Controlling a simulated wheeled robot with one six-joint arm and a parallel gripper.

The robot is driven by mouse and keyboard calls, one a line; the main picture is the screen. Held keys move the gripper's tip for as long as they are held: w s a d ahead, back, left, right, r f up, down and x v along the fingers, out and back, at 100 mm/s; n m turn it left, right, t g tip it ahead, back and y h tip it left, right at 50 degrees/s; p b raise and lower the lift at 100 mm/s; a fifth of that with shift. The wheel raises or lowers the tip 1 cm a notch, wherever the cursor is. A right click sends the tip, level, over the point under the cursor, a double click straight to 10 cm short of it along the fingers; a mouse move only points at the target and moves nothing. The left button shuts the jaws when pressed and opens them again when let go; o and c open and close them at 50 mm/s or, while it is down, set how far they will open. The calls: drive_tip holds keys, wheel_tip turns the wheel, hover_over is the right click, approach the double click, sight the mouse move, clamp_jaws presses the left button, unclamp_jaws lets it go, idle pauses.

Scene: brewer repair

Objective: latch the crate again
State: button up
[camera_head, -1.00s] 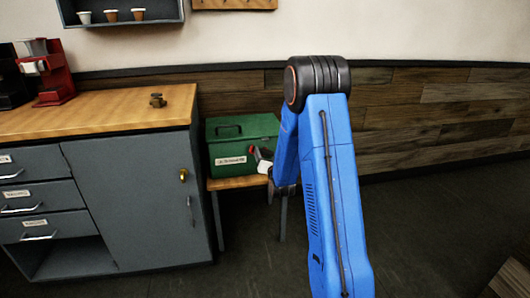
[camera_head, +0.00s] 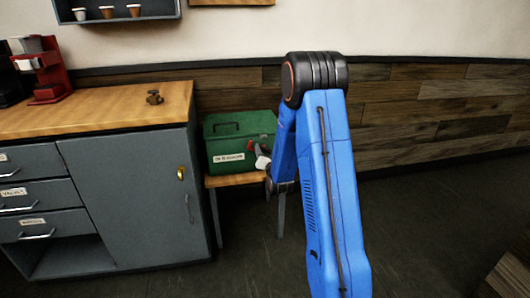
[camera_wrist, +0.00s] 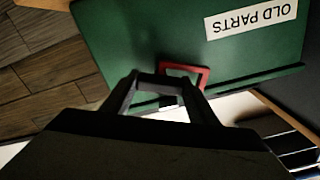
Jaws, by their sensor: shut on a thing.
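The green crate (camera_head: 225,147) has a dark handle on its lid and a white label on its front. Its lid looks closed. In the wrist view the crate (camera_wrist: 130,35) fills the top, with the label "OLD PARTS" upside down. A red latch loop (camera_wrist: 204,78) stands at the crate's edge, between and just beyond my fingers. My gripper (camera_wrist: 168,84) is shut on the red latch; the exact contact is partly hidden by the fingers. In the head view my gripper (camera_head: 262,161) is at the crate's front right, and the latch's seat cannot be made out.
The crate stands on a small wooden stool (camera_head: 225,181). A plank wall (camera_head: 410,110) is behind. The floor at the right is mostly clear.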

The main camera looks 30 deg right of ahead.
drive_tip(key=m, duration=0.6)
drive_tip(key=shift+m, duration=0.3)
drive_tip(key=m, duration=0.6)
drive_tip(key=shift+f, duration=0.1)
drive_tip(key=shift+m, duration=0.3)
drive_tip(key=o, duration=1.5)
